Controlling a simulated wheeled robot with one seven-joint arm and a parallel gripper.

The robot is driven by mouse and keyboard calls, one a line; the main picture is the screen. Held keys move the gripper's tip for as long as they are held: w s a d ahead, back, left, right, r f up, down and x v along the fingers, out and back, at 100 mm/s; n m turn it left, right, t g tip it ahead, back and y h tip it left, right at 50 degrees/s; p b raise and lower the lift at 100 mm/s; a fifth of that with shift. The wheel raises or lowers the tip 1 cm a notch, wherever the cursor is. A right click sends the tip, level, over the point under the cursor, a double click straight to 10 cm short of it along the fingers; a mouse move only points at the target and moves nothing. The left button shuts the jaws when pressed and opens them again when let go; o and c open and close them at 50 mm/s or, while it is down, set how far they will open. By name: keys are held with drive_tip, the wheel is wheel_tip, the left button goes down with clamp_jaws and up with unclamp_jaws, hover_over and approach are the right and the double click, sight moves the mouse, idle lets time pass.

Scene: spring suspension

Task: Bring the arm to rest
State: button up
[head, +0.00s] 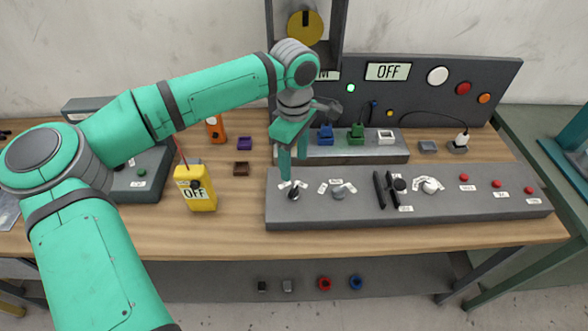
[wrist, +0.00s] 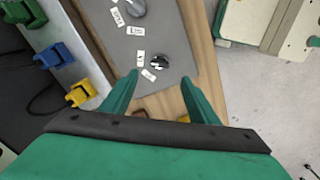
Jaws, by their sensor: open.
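My teal arm (head: 200,92) reaches from the left across the table, and my gripper (head: 291,172) points down over the left end of the grey control panel (head: 350,218). In the wrist view my gripper (wrist: 160,80) has its two fingers spread apart with nothing between them. A black knob (head: 294,194) with white labels sits just below the fingertips; it also shows ahead of them in the wrist view (wrist: 157,62). The head view does not clearly show whether the fingertips touch the knob.
A grey rail with blue, green and white blocks (head: 357,133) stands behind the panel. An upright board (head: 420,85) with lamps and a display is at the back. Bare wood (head: 235,220) lies left of the panel.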

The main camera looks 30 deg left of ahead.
drive_tip(key=shift+r, duration=0.35)
